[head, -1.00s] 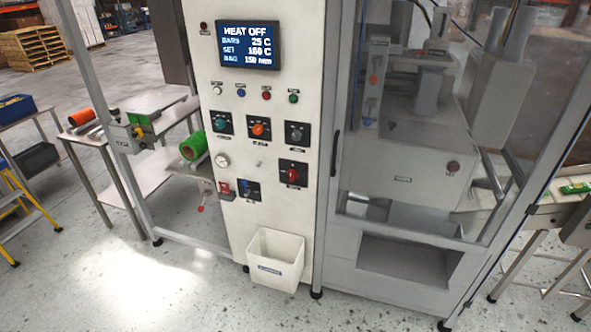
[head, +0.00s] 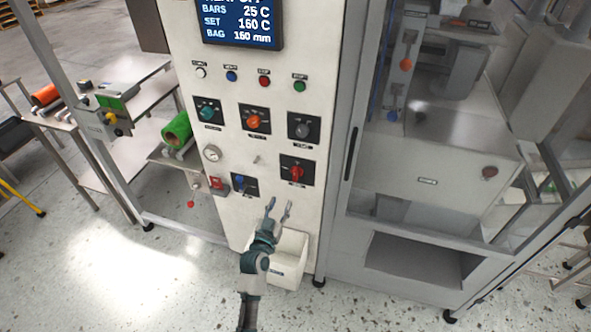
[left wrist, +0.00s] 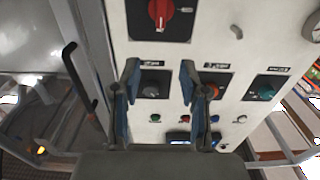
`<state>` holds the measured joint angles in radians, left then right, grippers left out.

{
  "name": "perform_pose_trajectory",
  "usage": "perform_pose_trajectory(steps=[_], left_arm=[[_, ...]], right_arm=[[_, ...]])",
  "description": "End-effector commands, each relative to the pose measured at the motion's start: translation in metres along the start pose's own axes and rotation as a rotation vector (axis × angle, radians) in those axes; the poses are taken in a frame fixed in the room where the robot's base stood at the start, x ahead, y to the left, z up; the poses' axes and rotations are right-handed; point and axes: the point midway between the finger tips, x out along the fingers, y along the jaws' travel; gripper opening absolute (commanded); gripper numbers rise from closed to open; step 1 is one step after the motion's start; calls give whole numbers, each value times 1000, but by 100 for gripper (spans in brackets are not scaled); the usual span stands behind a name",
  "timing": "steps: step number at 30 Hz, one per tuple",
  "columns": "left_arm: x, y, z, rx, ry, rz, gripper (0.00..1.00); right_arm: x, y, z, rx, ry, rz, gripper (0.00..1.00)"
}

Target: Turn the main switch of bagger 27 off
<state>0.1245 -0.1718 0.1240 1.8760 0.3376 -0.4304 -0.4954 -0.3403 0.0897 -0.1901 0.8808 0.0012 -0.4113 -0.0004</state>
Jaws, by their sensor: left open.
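The bagger's white control panel (head: 180,62) faces me. A red rotary switch (head: 297,172) on a black plate sits at its lower right; its label is too small to read. It also shows at the top of the left wrist view as a red knob (left wrist: 160,12). My left gripper (head: 279,207) is open and empty, below the red switch in the head view and apart from it as far as I can tell. Its spread fingers (left wrist: 159,80) show in the left wrist view, below the knob. My right gripper is not in view.
Other knobs, teal (head: 207,112), orange (head: 255,119) and grey (head: 302,126), sit above the red one. A white bin (head: 289,262) is below. A door handle (head: 351,150) is to the right.

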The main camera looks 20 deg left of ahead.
Motion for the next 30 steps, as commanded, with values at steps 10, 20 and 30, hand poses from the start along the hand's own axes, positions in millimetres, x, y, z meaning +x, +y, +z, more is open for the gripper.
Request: perform_pose_trajectory(steps=[10, 20, 30], left_arm=[[84, -4, 3, -4, -4, 2, 44], [146, -3, 4, -3, -4, 2, 44], [159, -3, 3, -2, -4, 1, 44]], right_arm=[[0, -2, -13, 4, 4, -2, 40], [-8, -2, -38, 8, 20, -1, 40], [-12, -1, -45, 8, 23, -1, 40]])
